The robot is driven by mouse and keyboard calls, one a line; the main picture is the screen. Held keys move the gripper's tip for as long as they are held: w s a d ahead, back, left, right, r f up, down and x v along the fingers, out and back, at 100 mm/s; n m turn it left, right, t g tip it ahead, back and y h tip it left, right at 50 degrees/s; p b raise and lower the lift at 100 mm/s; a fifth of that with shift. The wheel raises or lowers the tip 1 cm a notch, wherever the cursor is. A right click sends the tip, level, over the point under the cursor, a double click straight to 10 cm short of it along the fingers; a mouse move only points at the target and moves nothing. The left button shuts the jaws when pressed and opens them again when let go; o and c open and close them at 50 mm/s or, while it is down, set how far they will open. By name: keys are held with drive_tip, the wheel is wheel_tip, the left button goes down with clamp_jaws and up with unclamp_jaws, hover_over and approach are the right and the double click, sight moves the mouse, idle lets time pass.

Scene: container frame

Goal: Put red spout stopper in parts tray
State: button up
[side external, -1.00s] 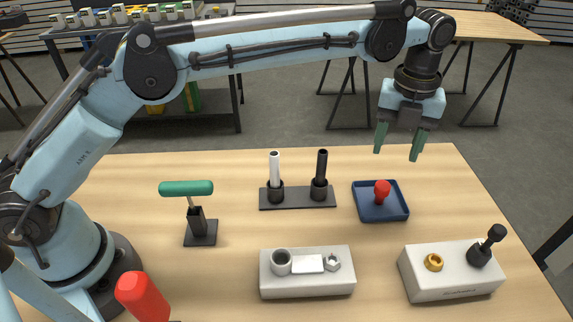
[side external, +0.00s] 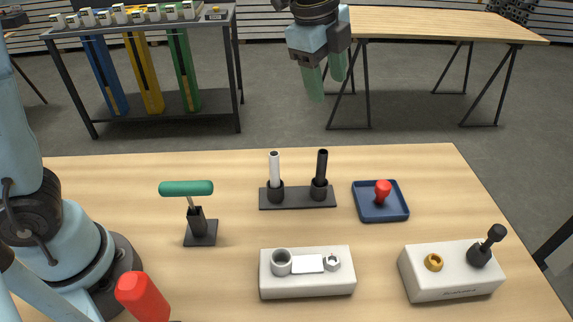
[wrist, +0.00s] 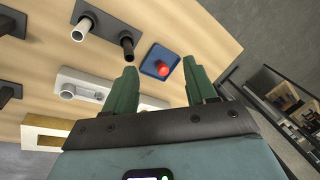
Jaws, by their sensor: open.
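The red spout stopper (side external: 382,190) stands in the blue parts tray (side external: 361,214) on the right half of the table. In the wrist view the stopper (wrist: 162,69) and tray (wrist: 150,59) show beyond the fingertips. My gripper (side external: 326,82) is open and empty, high above the table's back edge in the side view, well apart from the stopper and tray. Its green fingers (wrist: 159,82) show spread in the wrist view. Nothing hides the stopper.
A black stand with a white tube and a black tube (side external: 298,199) is left of the tray. A green-handled tool (side external: 187,188) is further left. A grey-white block with fittings (side external: 307,284) and a white block with a black lever (side external: 450,283) are in front. A red cylinder (side external: 142,297) is front left.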

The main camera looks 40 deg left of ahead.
drive_tip(key=s+a+f+n+t, duration=0.2)
drive_tip(key=s+a+f+n, duration=0.2)
drive_tip(key=n, duration=0.5)
drive_tip(key=s+a+f+n+t, duration=0.2)
drive_tip(key=s+a+f+n, duration=0.2)
drive_tip(key=s+a+n, duration=0.5)
drive_tip(key=shift+s+f+y, duration=0.3)
drive_tip(key=shift+s+y, duration=0.1)
drive_tip(key=shift+s, duration=0.85)
